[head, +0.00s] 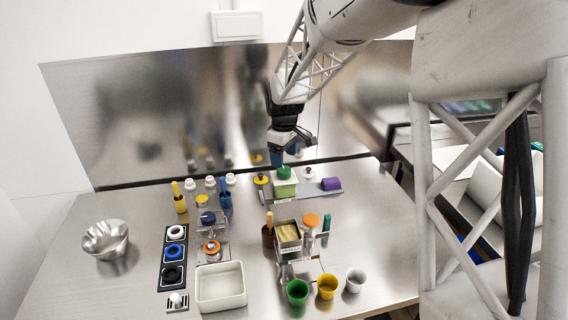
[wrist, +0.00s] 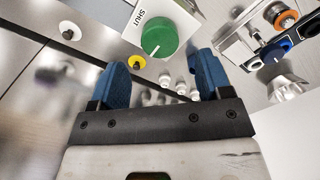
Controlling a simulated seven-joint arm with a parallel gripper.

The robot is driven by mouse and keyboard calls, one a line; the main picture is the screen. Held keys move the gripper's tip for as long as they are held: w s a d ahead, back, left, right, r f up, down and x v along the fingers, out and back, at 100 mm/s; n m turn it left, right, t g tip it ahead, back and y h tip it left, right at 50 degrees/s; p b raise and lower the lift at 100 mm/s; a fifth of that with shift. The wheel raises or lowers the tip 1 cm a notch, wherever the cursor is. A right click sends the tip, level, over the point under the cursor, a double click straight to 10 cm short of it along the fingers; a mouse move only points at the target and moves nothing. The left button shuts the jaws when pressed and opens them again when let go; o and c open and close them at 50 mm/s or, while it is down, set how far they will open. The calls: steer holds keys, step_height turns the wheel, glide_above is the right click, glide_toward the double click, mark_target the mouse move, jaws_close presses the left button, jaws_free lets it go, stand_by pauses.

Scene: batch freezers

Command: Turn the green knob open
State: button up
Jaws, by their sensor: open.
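The green knob (head: 284,172) sits on top of a pale box (head: 285,188) near the back of the steel counter. In the wrist view the green knob (wrist: 160,38) is round with a white pointer line, beside a white label reading SHUT (wrist: 137,18). My gripper (head: 276,158) is just above and behind the knob in the head view. In the wrist view my gripper (wrist: 158,78) has two blue fingers spread apart, with nothing between them. The knob lies beyond the fingertips, and no contact shows.
In front are an orange-topped holder (head: 311,221) and green (head: 297,291), yellow (head: 327,287) and white cups (head: 355,280). A steel bowl (head: 106,239) sits left, with free counter around it.

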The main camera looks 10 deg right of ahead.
mark_target(285, 170)
steer(key=shift+r, duration=1.3)
steer(key=shift+s, duration=0.1)
steer(key=shift+s+r, duration=0.2)
steer(key=shift+s, duration=0.05)
steer(key=s+r+m+t, duration=0.1)
steer(key=s+r+m, duration=0.2)
steer(key=s, duration=1.6)
steer(key=s+d+r+m+t, duration=0.1)
steer(key=s+r+m, duration=0.2)
steer(key=s, duration=1.7)
steer(key=shift+s+d+m+t, duration=0.15)
steer(key=shift+m+t, duration=0.15)
steer(key=shift+m, duration=1.3)
